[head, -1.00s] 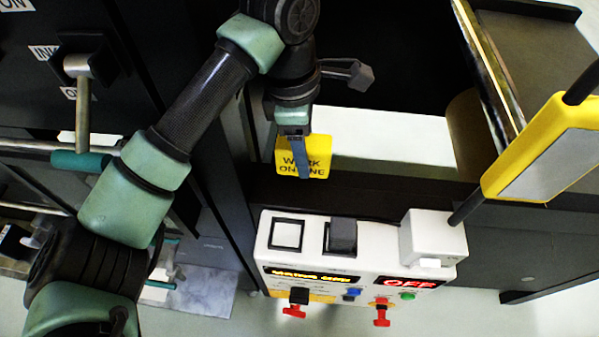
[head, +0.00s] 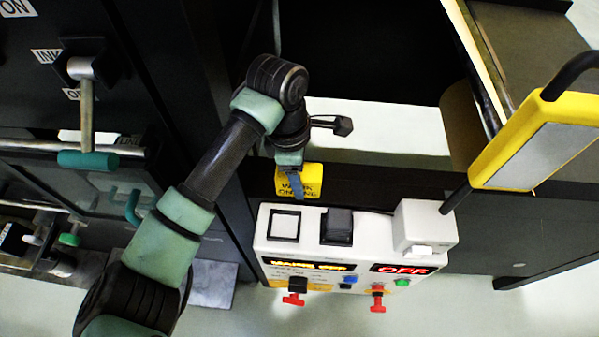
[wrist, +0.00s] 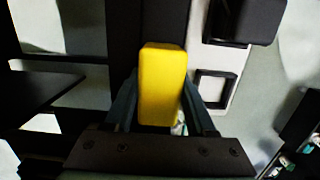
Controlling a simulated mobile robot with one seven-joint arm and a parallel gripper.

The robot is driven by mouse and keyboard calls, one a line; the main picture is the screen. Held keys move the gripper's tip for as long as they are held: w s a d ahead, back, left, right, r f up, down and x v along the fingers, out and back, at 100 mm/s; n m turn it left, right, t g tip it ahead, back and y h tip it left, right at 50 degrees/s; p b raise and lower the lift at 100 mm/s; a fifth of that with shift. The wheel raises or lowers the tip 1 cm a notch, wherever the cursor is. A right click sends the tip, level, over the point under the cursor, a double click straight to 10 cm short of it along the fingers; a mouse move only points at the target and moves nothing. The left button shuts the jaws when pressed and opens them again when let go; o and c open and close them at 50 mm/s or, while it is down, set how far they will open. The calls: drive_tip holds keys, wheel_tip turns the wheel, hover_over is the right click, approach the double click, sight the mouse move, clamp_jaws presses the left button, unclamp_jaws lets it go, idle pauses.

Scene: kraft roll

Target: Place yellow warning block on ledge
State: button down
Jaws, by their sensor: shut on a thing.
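The yellow warning block (head: 313,179) carries dark lettering and is in my gripper (head: 296,186), just behind the white control box. In the wrist view the yellow block (wrist: 162,85) stands between the two fingers of my gripper (wrist: 160,108), which are shut on it. The dark ledge (head: 390,180) runs left to right behind the control box, below the white sheet. The block overlaps the ledge in the head view. I cannot tell whether it touches the ledge.
The white control box (head: 375,257) has square buttons, red knobs and an OFF display. A yellow-framed panel (head: 535,140) on a dark arm stands at right. The kraft roll (head: 463,125) is behind it. A dark cabinet with a lever (head: 87,110) is at left.

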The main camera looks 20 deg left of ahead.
drive_tip(key=shift+c, duration=1.1)
unclamp_jaws()
drive_tip(key=shift+s+a+r+b, duration=0.1)
drive_tip(key=shift+a+r+b, duration=0.1)
drive_tip(key=shift+r, duration=1.1)
drive_tip(key=shift+a+r+b, duration=0.1)
drive_tip(key=shift+r+b, duration=0.05)
drive_tip(key=shift+r, duration=1.1)
drive_tip(key=shift+s+a+r+b, duration=0.1)
drive_tip(key=shift+a+r+b, duration=0.1)
drive_tip(key=shift+r, duration=1.1)
drive_tip(key=shift+f, duration=0.1)
